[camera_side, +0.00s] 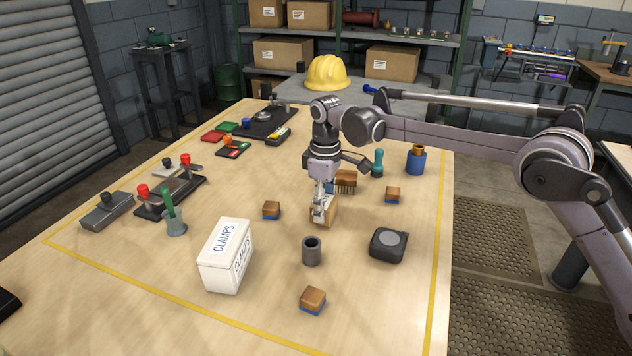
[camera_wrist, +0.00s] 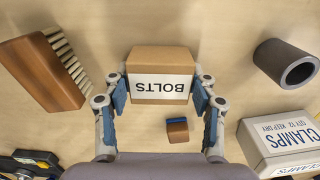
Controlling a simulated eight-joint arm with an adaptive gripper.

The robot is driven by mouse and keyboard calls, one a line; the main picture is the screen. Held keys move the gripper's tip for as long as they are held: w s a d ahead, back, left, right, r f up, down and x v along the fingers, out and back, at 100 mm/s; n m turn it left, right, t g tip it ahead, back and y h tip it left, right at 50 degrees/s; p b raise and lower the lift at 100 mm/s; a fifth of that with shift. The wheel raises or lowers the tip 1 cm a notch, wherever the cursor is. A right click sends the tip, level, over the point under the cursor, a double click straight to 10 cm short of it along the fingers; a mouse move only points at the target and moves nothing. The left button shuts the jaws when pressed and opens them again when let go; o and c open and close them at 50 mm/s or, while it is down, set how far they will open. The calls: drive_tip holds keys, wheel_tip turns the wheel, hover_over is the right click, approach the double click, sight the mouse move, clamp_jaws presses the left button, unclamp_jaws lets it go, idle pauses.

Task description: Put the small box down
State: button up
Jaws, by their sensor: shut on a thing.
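The small box (camera_wrist: 160,75) is brown cardboard with a white label reading BOLTS. In the wrist view it sits between the blue-padded fingers of my gripper (camera_wrist: 160,90), which is shut on it from both sides. In the side view the box (camera_side: 328,211) is under my gripper (camera_side: 321,203), partly covered by the fingers. It is at or close above the tabletop; I cannot tell whether its base touches.
A grey tube (camera_side: 312,251) stands in front of the box, and a wooden brush (camera_side: 346,181) lies close behind. A white CLAMPS box (camera_side: 227,256) is at front left, a black tape measure (camera_side: 388,245) at right. Several small blocks (camera_side: 271,210) are spread around. Bare table lies between them.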

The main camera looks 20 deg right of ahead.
drive_tip(key=o, duration=1.4)
drive_tip(key=shift+f, duration=0.15)
drive_tip(key=shift+c, duration=0.2)
wheel_tip(320, 180, up, 12)
drive_tip(key=r, duration=0.1)
drive_tip(key=s+d+r+m+t, duration=0.2)
drive_tip(key=s+d+r, duration=0.2)
drive_tip(key=d, duration=0.2)
drive_tip(key=s+d+f+m+t, duration=0.15)
drive_tip(key=s+d, duration=0.25)
drive_tip(key=s, duration=0.4)
drive_tip(key=s+d+m+t, duration=0.25)
drive_tip(key=s+d, duration=0.25)
drive_tip(key=s, duration=0.3)
drive_tip(key=s+d+f+m+t, duration=0.1)
drive_tip(key=s+d+f+m, duration=0.2)
drive_tip(key=s+f, duration=0.6)
drive_tip(key=shift+s+f, duration=0.15)
drive_tip(key=shift+s, duration=0.5)
